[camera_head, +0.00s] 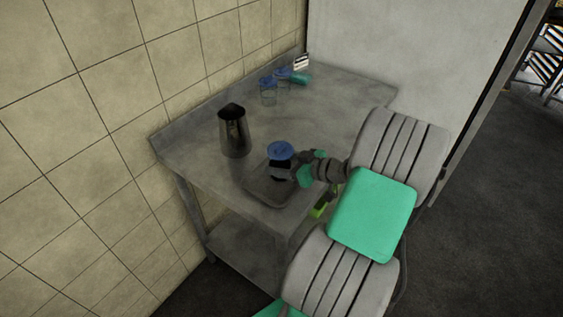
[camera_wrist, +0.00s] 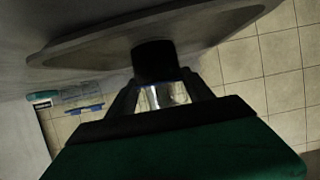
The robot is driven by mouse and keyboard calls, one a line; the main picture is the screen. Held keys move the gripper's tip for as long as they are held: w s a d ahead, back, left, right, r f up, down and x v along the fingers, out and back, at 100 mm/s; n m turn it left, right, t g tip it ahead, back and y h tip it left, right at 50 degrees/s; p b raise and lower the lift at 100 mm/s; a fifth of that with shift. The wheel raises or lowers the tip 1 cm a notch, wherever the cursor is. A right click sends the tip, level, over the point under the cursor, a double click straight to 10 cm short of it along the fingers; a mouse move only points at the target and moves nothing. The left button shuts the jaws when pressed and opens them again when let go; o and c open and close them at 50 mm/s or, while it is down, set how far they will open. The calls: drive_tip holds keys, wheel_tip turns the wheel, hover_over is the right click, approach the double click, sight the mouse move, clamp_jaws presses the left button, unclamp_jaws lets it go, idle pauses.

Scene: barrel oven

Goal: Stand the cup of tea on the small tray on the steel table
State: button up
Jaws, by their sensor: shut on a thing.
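The cup (camera_head: 280,151), with a blue top and a dark band below it, is upright over the small grey tray (camera_head: 262,196) at the front of the steel table (camera_head: 195,150). My gripper (camera_head: 294,170) is shut on the cup from the right. In the wrist view, my gripper (camera_wrist: 160,82) holds the cup's dark lower part (camera_wrist: 154,60) and a glassy part between its fingers. The tray (camera_wrist: 90,48) spans the top of that view, close to the cup's base. I cannot tell whether the base touches it. The gripper body hides the cup's top there.
A dark metal pitcher (camera_head: 234,133) stands left of and behind the tray. Glass jars with blue lids (camera_head: 268,84), a teal item (camera_head: 300,78) and a small white card (camera_head: 301,62) are at the back. The table's right middle is clear. A tiled wall borders the left.

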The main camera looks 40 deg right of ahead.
drive_tip(key=shift+f, duration=0.1)
drive_tip(key=shift+f, duration=0.2)
drive_tip(key=o, duration=1.6)
drive_tip(key=shift+c, duration=0.2)
drive_tip(key=shift+r, duration=0.2)
drive_tip(key=shift+s+d+r, duration=0.1)
drive_tip(key=shift+s+d, duration=0.05)
drive_tip(key=shift+s, duration=0.1)
drive_tip(key=b+v, duration=0.1)
drive_tip(key=v, duration=1)
drive_tip(key=shift+s+b, duration=0.3)
drive_tip(key=shift+b, duration=0.1)
drive_tip(key=shift+s, duration=0.1)
